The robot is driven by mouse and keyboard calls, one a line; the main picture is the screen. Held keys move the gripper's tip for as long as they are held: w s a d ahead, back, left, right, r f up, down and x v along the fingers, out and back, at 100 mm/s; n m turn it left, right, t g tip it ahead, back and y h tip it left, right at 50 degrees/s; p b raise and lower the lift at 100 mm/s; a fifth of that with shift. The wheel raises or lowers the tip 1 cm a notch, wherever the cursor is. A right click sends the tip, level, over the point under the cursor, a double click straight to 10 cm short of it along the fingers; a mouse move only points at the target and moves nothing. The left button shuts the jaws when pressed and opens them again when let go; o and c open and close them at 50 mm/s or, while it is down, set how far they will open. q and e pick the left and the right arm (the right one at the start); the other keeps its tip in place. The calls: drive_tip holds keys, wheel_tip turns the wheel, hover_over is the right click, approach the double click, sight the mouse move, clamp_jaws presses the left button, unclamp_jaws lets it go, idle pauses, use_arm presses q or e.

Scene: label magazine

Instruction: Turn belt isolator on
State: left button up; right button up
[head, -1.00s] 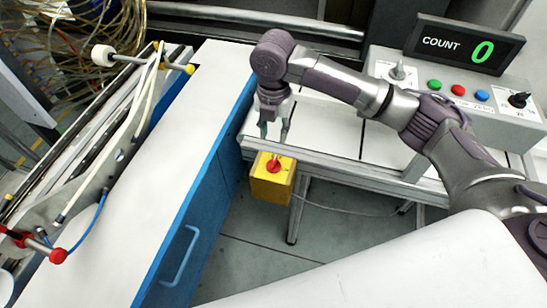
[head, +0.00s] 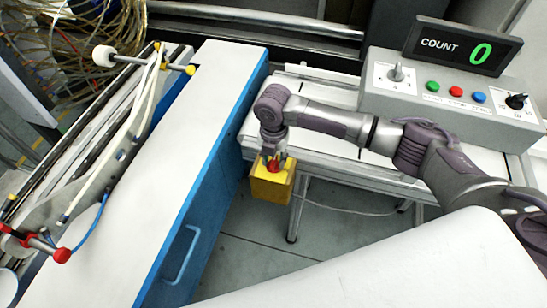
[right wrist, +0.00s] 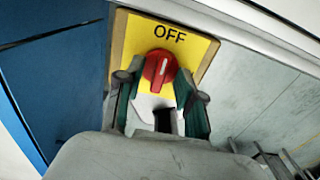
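The belt isolator is a yellow box (head: 270,188) with a red rotary knob (head: 273,167), below the front rail of the table at the middle of the head view. In the right wrist view the yellow plate (right wrist: 200,48) reads OFF above the red knob (right wrist: 160,68), whose white mark points up toward OFF. My right gripper (head: 274,160) is at the box face. In the right wrist view its fingers (right wrist: 162,88) are apart, one on each side of the knob's lower part; whether they touch it I cannot tell. My left gripper is not in view.
A blue-sided cabinet (head: 185,215) stands close left of the isolator. A grey control panel (head: 450,103) with coloured buttons and a COUNT display (head: 464,45) reading 0 is at the right. A cable runs from the box across the open floor (head: 330,230).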

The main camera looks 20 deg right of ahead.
clamp_jaws()
drive_tip(key=shift+r, duration=0.1)
drive_tip(key=m+p, duration=0.2)
drive_tip(key=shift+r+p, duration=0.15)
drive_tip(key=shift+p, duration=0.25)
drive_tip(key=m+p, duration=0.3)
drive_tip(key=shift+m, duration=0.4)
drive_tip(key=m+p, duration=0.5)
drive_tip(key=m, duration=0.1)
drive_tip(key=m+p, duration=0.2)
drive_tip(key=m, duration=0.2)
drive_tip(key=shift+p, duration=0.3)
drive_tip(key=shift+w+m+p, duration=0.1)
drive_tip(key=shift+m+p, duration=0.35)
drive_tip(key=shift+m, duration=0.65)
drive_tip(key=shift+f, duration=0.2)
